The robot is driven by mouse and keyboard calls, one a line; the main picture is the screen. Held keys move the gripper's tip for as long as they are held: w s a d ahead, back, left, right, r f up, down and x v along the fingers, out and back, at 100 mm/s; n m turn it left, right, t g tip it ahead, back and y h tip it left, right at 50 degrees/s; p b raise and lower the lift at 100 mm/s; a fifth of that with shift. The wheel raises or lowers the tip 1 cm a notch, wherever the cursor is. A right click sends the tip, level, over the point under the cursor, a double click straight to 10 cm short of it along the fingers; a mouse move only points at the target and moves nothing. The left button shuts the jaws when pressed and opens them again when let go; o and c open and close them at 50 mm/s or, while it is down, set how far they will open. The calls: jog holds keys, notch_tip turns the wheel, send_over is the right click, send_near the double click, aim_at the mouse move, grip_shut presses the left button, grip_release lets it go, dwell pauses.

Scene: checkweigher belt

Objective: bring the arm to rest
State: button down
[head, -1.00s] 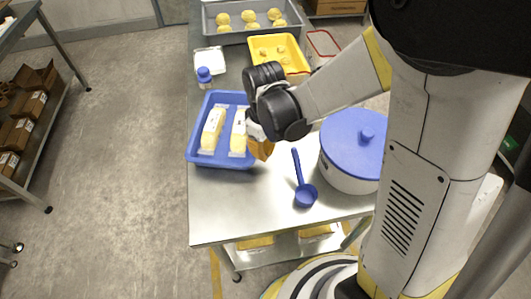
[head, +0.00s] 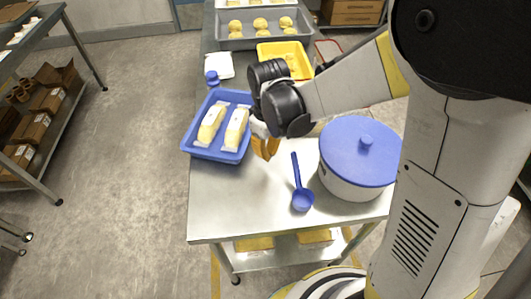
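My arm reaches in from the right, over the steel table (head: 225,205). My gripper (head: 266,150), with orange fingers, hangs low over the table, just right of a blue tray (head: 203,152). The wrist partly hides it, and I cannot tell whether its fingers are apart or shut. No held object is visible. Two clear-wrapped pale yellow packs, a left one (head: 211,124) and a right one (head: 235,129), lie side by side in the tray.
A blue ladle (head: 301,200) and a white pot with a blue lid (head: 352,155) stand right of my gripper. Behind are a blue-capped bottle (head: 212,78), a white dish (head: 220,64), a yellow tray (head: 268,50) and a grey tray of yellow rounds (head: 243,43). The table's near left is clear.

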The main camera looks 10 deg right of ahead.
notch_tip(320, 180, up, 8)
jog(key=p, duration=0.2)
jog(key=shift+w+a+f+p, duration=0.2)
jog(key=shift+w+a+p, duration=0.1)
jog(key=shift+a, duration=0.05)
